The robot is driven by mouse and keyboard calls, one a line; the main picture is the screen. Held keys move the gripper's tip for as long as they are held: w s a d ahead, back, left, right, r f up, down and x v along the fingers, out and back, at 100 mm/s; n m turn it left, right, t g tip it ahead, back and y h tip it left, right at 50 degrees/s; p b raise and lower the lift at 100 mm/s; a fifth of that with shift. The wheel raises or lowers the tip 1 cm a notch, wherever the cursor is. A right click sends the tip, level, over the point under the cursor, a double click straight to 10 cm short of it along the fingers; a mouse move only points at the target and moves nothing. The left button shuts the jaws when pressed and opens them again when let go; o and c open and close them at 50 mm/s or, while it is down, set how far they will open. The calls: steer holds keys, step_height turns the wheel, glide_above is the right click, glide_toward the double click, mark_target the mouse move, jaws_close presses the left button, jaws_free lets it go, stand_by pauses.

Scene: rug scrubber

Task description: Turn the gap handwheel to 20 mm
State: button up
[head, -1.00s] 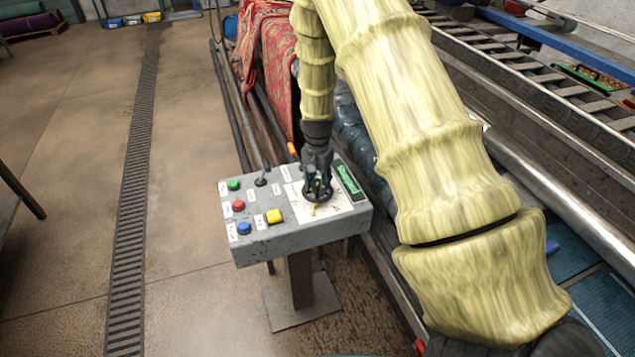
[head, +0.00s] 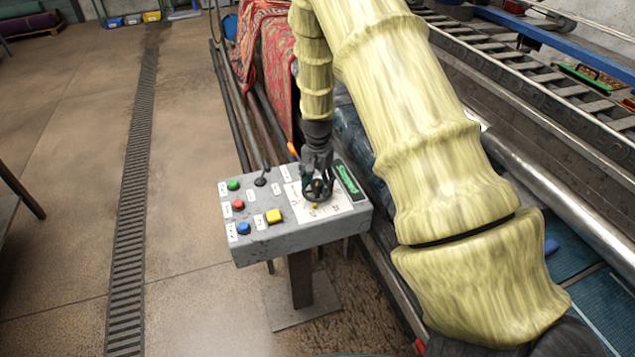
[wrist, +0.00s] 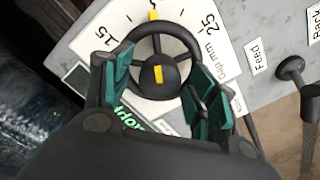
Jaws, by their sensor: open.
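The gap handwheel (wrist: 185,36) is a dark wheel with a hub and spokes on a white dial (wrist: 90,38) labelled "Gap mm". The wrist view shows 15 to the left and 25 to the right. A yellow mark on the wheel's rim lies about midway between them; any number there is cut off by the picture's top edge. Another yellow mark is on the hub. My gripper (wrist: 161,68) is open, its teal-padded fingers apart on either side of the wheel's near part. I cannot tell whether they touch it. The head view shows the handwheel (head: 318,194) below my gripper (head: 318,180).
The grey control box (head: 290,235) stands on a post. It carries green, red, blue and yellow buttons and a black lever (head: 260,181), which shows near the right edge of the wrist view (wrist: 290,68). A green display (head: 350,181) adjoins the dial. The machine with red rugs is behind.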

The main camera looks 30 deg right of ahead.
mark_target(318, 181)
step_height(318, 181, up, 12)
stand_by(0.7)
steer(key=shift+f, duration=0.1)
stand_by(0.4)
